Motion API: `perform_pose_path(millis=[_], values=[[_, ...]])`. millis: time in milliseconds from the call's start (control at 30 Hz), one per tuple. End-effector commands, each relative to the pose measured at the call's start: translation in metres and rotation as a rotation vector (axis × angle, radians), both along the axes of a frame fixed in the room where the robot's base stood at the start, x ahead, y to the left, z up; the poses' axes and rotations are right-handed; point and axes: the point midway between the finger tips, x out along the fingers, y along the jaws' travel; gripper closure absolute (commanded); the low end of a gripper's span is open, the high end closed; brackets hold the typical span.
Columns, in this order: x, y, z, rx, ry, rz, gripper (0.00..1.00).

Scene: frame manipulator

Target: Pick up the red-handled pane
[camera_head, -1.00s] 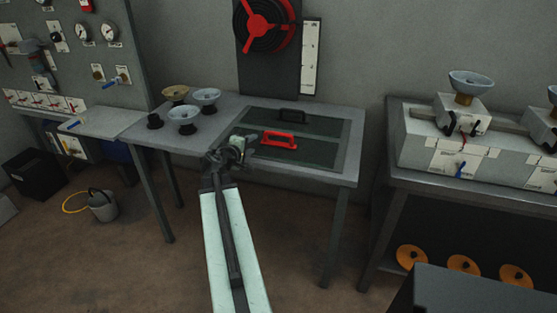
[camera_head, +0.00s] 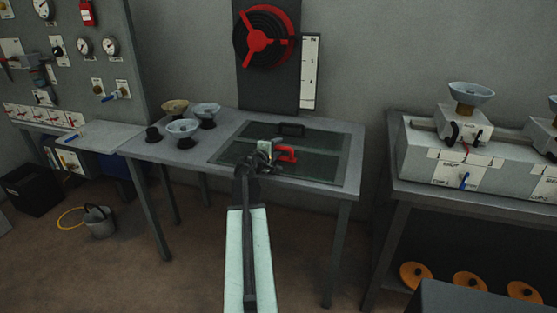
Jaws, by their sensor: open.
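The red handle (camera_head: 287,153) stands on a dark glass pane (camera_head: 318,168), the nearer of two panes lying on the grey table in the middle. The other pane, farther back, carries a black handle (camera_head: 291,130). My gripper (camera_head: 268,150) is open and just left of the red handle, covering its left end. Whether the jaws touch the handle cannot be told. My arm reaches in from the bottom of the view and hides part of the near pane.
Several bowls (camera_head: 184,127) stand on the table's left side. A red wheel on a dark board (camera_head: 268,38) rises behind the table. A second bench (camera_head: 480,195) with boxes and bowls stands at the right. A bucket (camera_head: 99,221) is on the floor at left.

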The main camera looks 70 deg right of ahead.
Motion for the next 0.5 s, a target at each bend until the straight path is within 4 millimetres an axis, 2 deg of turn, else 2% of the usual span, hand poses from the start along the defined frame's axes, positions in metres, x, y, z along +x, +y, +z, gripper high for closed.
perform_pose_path(millis=[200,333,367,500], values=[[-0.0003,-0.0022,-0.0002,0.000,0.000,0.000,0.58],[0.0000,-0.0020,-0.0002,0.000,0.000,0.001,0.95],[0.0001,-0.0020,-0.0003,0.000,0.000,0.001,1.00],[0.0004,-0.0018,-0.0003,0.000,0.000,0.001,1.00]])
